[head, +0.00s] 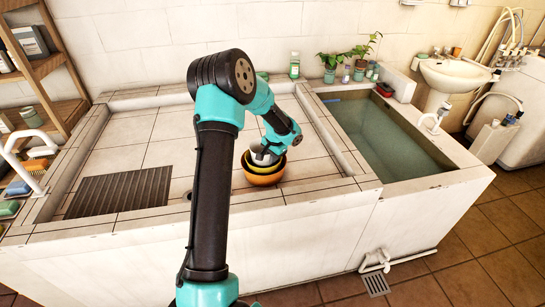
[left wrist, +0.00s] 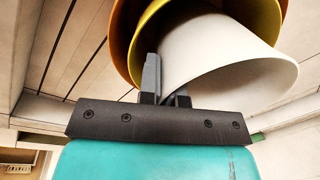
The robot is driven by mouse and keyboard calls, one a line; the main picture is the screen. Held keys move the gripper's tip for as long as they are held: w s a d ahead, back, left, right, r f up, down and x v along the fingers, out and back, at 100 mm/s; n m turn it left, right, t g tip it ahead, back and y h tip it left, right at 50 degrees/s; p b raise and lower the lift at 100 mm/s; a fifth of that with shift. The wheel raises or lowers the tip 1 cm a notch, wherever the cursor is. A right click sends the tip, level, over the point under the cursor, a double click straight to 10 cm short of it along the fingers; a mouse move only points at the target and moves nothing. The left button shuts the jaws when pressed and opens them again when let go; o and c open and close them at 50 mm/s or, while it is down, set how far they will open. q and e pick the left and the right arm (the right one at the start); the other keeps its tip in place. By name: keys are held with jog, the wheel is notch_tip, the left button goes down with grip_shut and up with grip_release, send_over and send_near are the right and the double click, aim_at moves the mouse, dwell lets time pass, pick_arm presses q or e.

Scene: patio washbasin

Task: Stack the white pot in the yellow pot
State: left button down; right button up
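The white pot (head: 259,158) is at the left gripper, with its lower part within the yellow pot (head: 262,169). In the left wrist view the white pot (left wrist: 222,52) shows its wall and open rim, and the yellow pot (left wrist: 150,32) surrounds its far end. My left gripper (head: 267,151) reaches down to the white pot's rim. In the left wrist view its fingers (left wrist: 166,88) are on either side of the white wall, closed on it. Whether the white pot rests on the yellow pot's bottom is hidden. My right gripper is not in view.
An orange pot (head: 264,180) sits around the yellow pot on the tiled counter. A dark ribbed drain mat (head: 120,192) lies to the left. A water-filled basin (head: 385,140) is to the right. Plants and bottles (head: 294,66) stand along the back. The tiles left of the pots are clear.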

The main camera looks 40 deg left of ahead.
pick_arm(q)
jog(key=shift+f, duration=0.3)
jog(key=c, duration=1.3)
grip_release()
jog(key=shift+r, duration=0.1)
jog(key=r, duration=0.4)
jog(key=d+r, duration=0.1)
jog(key=r, duration=0.8)
jog(key=shift+d, duration=0.3)
